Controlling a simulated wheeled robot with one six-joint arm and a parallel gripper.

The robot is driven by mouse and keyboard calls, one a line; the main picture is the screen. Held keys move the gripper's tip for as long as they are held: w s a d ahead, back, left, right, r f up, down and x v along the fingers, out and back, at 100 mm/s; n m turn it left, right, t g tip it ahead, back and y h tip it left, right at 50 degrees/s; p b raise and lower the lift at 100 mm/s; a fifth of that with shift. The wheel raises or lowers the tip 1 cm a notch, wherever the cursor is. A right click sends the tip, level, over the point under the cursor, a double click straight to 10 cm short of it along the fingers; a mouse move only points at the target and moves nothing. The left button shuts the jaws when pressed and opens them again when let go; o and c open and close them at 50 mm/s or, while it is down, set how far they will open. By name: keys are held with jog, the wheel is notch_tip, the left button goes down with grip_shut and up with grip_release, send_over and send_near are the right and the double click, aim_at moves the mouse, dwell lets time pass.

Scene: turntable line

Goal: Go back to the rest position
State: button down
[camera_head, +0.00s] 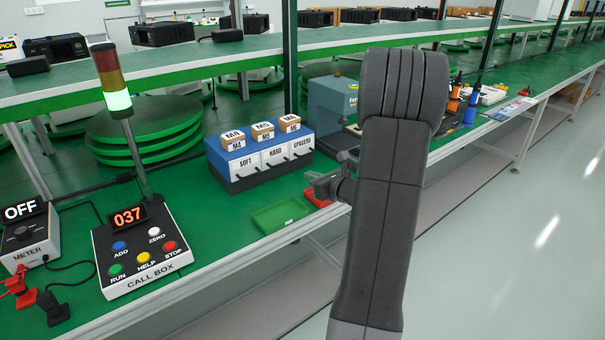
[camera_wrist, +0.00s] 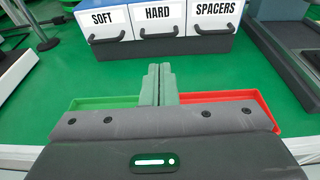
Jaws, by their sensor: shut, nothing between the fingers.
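My gripper (camera_wrist: 159,84) is shut and empty in the wrist view, its two fingers side by side. It hangs above the front edge of the green bench, over the gap between a green tray (camera_wrist: 88,103) and a red tray (camera_wrist: 226,96). In the head view my arm reaches from the bottom up and over, and the gripper (camera_head: 314,183) shows only partly at the arm's left side. The green tray (camera_head: 281,215) looks empty there. The red tray (camera_head: 318,197) is mostly hidden behind the gripper and arm.
A blue drawer unit (camera_head: 262,160) marked SOFT, HARD and SPACERS stands behind the trays, with small boxes on top. Left are a call box (camera_head: 140,245) reading 037, a light tower (camera_head: 112,80) lit green, and a meter (camera_head: 25,238) showing OFF. Floor at the right is clear.

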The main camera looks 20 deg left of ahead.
aim_at(282, 164)
jog(key=shift+s+d+r, duration=0.1)
jog(key=shift+s+d, duration=0.2)
jog(key=shift+d, duration=0.05)
jog(key=x, duration=1.4)
jog(key=shift+r, duration=0.2)
